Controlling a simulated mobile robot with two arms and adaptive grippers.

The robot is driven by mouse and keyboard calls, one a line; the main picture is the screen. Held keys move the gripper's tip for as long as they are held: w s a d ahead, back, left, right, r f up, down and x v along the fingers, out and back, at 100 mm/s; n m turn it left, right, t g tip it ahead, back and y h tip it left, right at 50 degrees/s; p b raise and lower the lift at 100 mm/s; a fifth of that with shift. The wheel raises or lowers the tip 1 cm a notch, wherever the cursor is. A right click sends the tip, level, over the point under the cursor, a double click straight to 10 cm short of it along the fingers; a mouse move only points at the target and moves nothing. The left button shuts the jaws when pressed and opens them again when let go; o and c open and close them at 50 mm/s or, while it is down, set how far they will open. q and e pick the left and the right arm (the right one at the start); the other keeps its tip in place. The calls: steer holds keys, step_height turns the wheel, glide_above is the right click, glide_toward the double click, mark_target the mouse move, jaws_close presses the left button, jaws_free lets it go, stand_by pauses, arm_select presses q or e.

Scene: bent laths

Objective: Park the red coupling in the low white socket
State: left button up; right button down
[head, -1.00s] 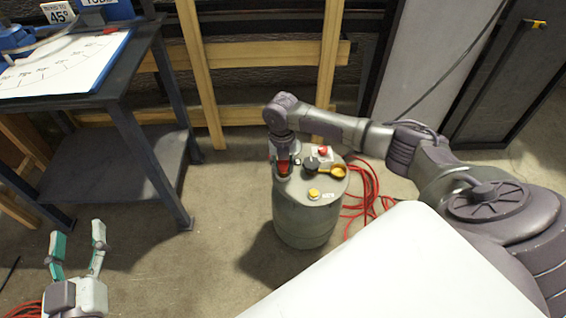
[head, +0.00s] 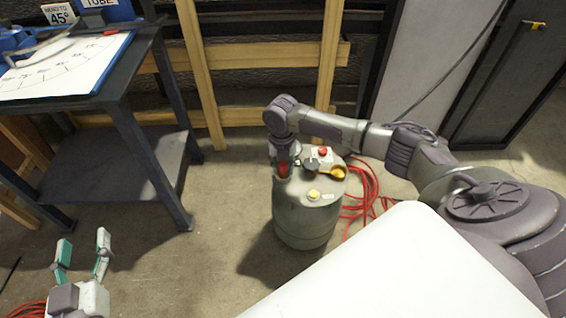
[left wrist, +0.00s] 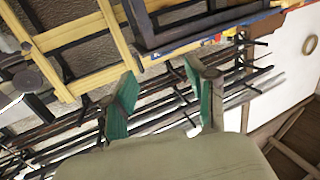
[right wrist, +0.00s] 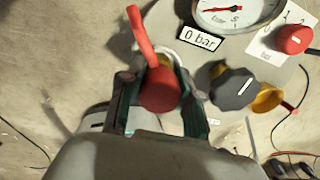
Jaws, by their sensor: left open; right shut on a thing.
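The red coupling (right wrist: 160,90) is between the fingers of my right gripper (right wrist: 155,82), which is shut on it. A red strip rises from it toward the top of the right wrist view. In the head view the coupling (head: 283,169) is at the left side of the grey drum's top (head: 300,190), with the right gripper (head: 283,160) at it. A whitish ring (right wrist: 178,58) shows partly behind the coupling; I cannot tell whether it is the low white socket or whether the coupling touches it. My left gripper (head: 84,246) is open and empty, above the floor at lower left.
The drum top carries a gauge (right wrist: 236,10), a "0 bar" label (right wrist: 200,38), a black knob (right wrist: 233,88), a yellow part (right wrist: 268,98) and a red knob (right wrist: 293,40). Red hose (head: 368,190) lies right of the drum. A dark table (head: 120,100) stands left.

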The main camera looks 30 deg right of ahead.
arm_select(q)
steer(key=shift+s+f+g, duration=0.1)
steer(key=shift+f+g, duration=0.3)
steer(key=shift+f, duration=0.15)
stand_by(0.5)
steer(key=shift+s+a+f, duration=0.1)
steer(key=shift+a+f, duration=0.1)
steer(key=shift+f, duration=0.15)
steer(key=shift+s+a+f+g+y+p, duration=0.1)
steer(key=shift+s+f+g+y+p, duration=0.1)
steer(key=shift+f+g+y+p, duration=0.25)
stand_by(0.3)
arm_select(e)
steer(key=c, duration=0.7)
jaws_free()
arm_select(q)
steer(key=shift+f+h, duration=0.1)
steer(key=shift+h, duration=0.15)
